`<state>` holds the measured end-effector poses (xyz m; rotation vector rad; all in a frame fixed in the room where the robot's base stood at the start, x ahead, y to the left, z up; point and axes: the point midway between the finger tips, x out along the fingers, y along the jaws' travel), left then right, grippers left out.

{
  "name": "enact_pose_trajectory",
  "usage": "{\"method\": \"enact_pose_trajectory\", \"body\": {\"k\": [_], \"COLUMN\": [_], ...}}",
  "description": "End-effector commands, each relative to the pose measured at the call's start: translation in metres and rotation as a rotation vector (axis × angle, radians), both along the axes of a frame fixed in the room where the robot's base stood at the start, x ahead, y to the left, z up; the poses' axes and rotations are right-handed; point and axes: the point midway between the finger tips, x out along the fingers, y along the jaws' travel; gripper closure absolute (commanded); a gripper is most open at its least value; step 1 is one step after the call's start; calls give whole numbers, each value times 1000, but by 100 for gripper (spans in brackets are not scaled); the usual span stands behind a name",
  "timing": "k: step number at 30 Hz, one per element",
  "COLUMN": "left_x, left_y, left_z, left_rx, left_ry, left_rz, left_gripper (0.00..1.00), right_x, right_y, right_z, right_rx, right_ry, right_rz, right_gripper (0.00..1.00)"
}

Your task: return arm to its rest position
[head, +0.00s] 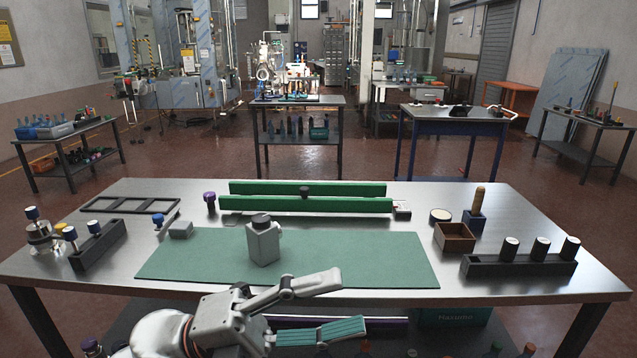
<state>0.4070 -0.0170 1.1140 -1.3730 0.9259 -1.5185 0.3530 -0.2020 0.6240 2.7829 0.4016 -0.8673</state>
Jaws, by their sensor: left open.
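My left arm (160,333) comes in from the bottom left. Its gripper (350,303) shows in front of the table's near edge, with its two fingers spread apart and pointing right. One finger is grey and the other has a teal ribbed pad facing up. Nothing is between the fingers. My right arm and gripper are not in view.
The steel table (540,215) holds a green mat (380,258) with a grey, dark-capped bottle (263,243) upright on it. Dark racks (97,246) stand left and right (518,268). The mat's right side is clear.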

Motion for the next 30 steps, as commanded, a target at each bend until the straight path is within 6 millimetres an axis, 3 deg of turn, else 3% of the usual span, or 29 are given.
{"method": "enact_pose_trajectory", "body": {"k": [4, 7, 10, 14, 19, 24, 27, 30], "left_x": [48, 78, 101, 108, 84, 30, -4, -31], "left_y": [27, 52, 82, 120, 162, 194, 206, 214], "left_z": [-27, -63, -117, -199, -306, -402, -442, -469], "left_rx": [-181, -275, -346, -404, -434, -430, -423, -412], "left_ry": [304, 515, 734, 1002, 1314, 1594, 1724, 1814], "left_rz": [180, 313, 455, 628, 824, 992, 1062, 1114], "left_gripper": [41, 41, 41, 41, 41, 41, 41, 41], "right_x": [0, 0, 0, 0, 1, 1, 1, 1], "right_y": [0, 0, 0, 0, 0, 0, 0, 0], "right_z": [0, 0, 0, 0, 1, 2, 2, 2], "right_rx": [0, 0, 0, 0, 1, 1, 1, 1], "right_ry": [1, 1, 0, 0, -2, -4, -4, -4], "right_rz": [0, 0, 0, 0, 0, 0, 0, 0], "right_gripper": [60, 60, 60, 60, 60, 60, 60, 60]}}
